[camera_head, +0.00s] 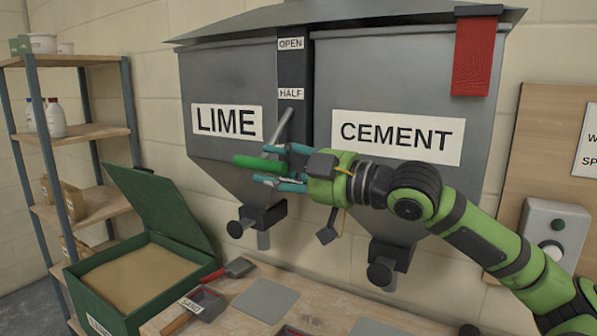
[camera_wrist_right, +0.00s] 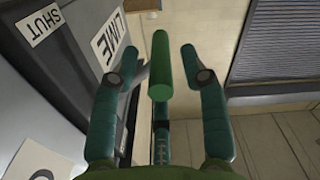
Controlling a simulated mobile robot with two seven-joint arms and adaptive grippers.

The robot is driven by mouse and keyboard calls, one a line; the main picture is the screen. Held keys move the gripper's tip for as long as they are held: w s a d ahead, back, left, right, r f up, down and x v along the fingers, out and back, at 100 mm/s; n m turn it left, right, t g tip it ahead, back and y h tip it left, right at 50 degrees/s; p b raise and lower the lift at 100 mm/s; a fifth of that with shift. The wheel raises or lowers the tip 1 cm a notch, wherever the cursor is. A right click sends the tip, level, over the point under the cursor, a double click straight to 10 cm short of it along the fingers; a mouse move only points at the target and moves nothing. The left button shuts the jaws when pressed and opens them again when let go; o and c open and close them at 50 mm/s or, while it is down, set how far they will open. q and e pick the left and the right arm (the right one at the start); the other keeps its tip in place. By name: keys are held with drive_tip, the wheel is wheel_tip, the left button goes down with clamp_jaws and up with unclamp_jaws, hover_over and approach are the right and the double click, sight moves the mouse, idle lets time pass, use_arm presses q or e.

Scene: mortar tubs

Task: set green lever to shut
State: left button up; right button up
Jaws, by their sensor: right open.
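The green lever's grip (camera_head: 258,162) points out from the grey hopper front, below the HALF label (camera_head: 290,93); the OPEN label (camera_head: 290,43) is above. My right gripper (camera_head: 268,164) is open, with its fingers around the grip. In the right wrist view the green grip (camera_wrist_right: 160,66) stands between the spread fingers (camera_wrist_right: 159,62), with a gap on each side. The SHUT label (camera_wrist_right: 47,24) shows at the upper left there; in the head view my gripper and arm cover that part of the scale. My left gripper is not in view.
LIME (camera_head: 227,121) and CEMENT (camera_head: 397,137) signs flank the scale. Outlet knobs sit below. A red cloth (camera_head: 474,55) hangs at the upper right. A green lidded bin (camera_head: 160,205) and a bench (camera_head: 310,308) with tools stand below. Shelves (camera_head: 88,132) are at the left.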

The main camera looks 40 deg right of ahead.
drive_tip(key=v, duration=1.2)
idle(0.5)
